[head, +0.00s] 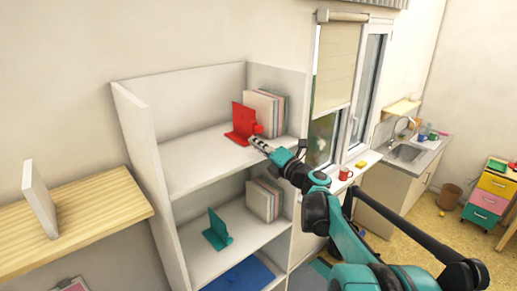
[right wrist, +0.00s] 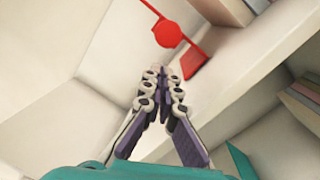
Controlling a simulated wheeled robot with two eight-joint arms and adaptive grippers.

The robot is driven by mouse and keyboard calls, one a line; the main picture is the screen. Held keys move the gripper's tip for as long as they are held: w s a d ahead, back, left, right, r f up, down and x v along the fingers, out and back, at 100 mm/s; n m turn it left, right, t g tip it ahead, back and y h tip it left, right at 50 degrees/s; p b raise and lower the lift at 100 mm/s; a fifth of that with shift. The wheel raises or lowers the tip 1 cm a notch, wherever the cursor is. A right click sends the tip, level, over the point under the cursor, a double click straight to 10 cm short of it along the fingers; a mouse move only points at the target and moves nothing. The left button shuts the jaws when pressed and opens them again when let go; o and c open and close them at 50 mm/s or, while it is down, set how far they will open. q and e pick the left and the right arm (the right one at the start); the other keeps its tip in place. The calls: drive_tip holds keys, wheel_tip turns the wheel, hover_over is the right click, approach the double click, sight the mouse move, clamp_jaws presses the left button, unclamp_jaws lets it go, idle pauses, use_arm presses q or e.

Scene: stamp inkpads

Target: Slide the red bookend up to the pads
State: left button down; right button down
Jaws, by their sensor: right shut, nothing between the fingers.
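The red bookend (head: 242,120) stands on the upper shelf, with a flat base and a round red knob at its right side. It also shows at the top of the right wrist view (right wrist: 168,34). The pads (head: 264,108) stand upright in a row just right of the bookend. Whether the two touch is unclear. My right gripper (head: 257,142) is shut and empty, in front of the bookend near the shelf's front edge. In the right wrist view its fingertips (right wrist: 160,70) are together, just short of the red knob. My left gripper is not in view.
The upper shelf (head: 195,160) is bare left of the bookend. The lower shelf (head: 215,262) holds a teal bookend (head: 217,229) and more pads (head: 264,199). A wooden shelf (head: 95,212) with a white panel is at left. A window sill with a red mug (head: 345,174) is at right.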

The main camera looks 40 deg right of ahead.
drive_tip(key=shift+d+r, duration=0.4)
drive_tip(key=shift+d, duration=0.4)
drive_tip(key=shift+w, duration=0.1)
drive_tip(key=shift+a, duration=0.1)
drive_tip(key=d, duration=0.5)
drive_tip(key=shift+w+d+b, duration=0.1)
drive_tip(key=shift+w+b, duration=0.1)
drive_tip(key=shift+b, duration=0.15)
drive_tip(key=shift+a, duration=0.2)
